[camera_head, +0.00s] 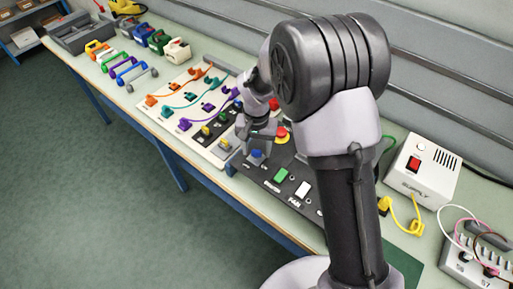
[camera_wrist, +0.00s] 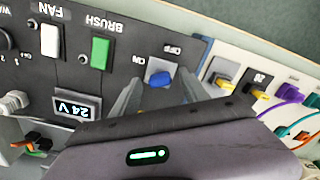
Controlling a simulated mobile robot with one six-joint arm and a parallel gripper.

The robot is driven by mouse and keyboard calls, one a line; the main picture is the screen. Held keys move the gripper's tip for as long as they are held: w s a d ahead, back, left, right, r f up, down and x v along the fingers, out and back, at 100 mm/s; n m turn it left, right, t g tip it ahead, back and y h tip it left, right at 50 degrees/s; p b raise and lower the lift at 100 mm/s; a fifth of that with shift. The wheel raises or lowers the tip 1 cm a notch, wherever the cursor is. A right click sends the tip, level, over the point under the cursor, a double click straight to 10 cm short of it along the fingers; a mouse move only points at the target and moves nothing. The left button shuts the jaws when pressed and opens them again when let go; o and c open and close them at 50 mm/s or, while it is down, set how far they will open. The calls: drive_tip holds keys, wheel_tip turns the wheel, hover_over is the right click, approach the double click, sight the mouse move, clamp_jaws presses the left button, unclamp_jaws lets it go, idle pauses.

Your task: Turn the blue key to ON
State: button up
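The blue key (camera_wrist: 159,77) sits on a grey square switch plate set in the dark control panel (camera_wrist: 115,65). The plate is marked ON on its left and OFF above right in the wrist view, where the lettering is upside down. My gripper (camera_wrist: 161,82) is open, with one finger on each side of the key. I cannot tell whether either finger touches it. In the head view the blue key (camera_head: 257,154) shows just below my gripper (camera_head: 257,135). The key's exact angle is hard to read, and its near part is partly hidden.
A green BRUSH switch (camera_wrist: 100,52), a white FAN switch (camera_wrist: 50,40) and a 24 V display (camera_wrist: 76,107) are on the same panel. A white board (camera_head: 185,105) with coloured plugs and cables adjoins it. A white supply box (camera_head: 424,170) stands to the right.

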sight(257, 150)
wheel_tip(257, 150, up, 18)
drive_tip(key=p, duration=0.4)
drive_tip(key=shift+f+p, duration=0.25)
drive_tip(key=shift+p, duration=0.1)
drive_tip(key=s+d+r+m+t+y+b, duration=0.1)
drive_tip(key=s+d+r+t+b, duration=0.1)
drive_tip(key=s+d+b, duration=0.45)
drive_tip(key=s+d+r+m+t+y+b, duration=0.1)
drive_tip(key=s+d+r+t+b, duration=0.15)
drive_tip(key=s, duration=0.75)
drive_tip(key=s+d+f+t+b, duration=0.1)
drive_tip(key=s+f+b, duration=0.1)
drive_tip(key=s+f, duration=0.2)
drive_tip(key=shift+s+f+m+b, duration=0.3)
drive_tip(key=shift+s+f+b, duration=0.1)
drive_tip(key=shift+s, duration=0.85)
drive_tip(key=shift+d, duration=0.1)
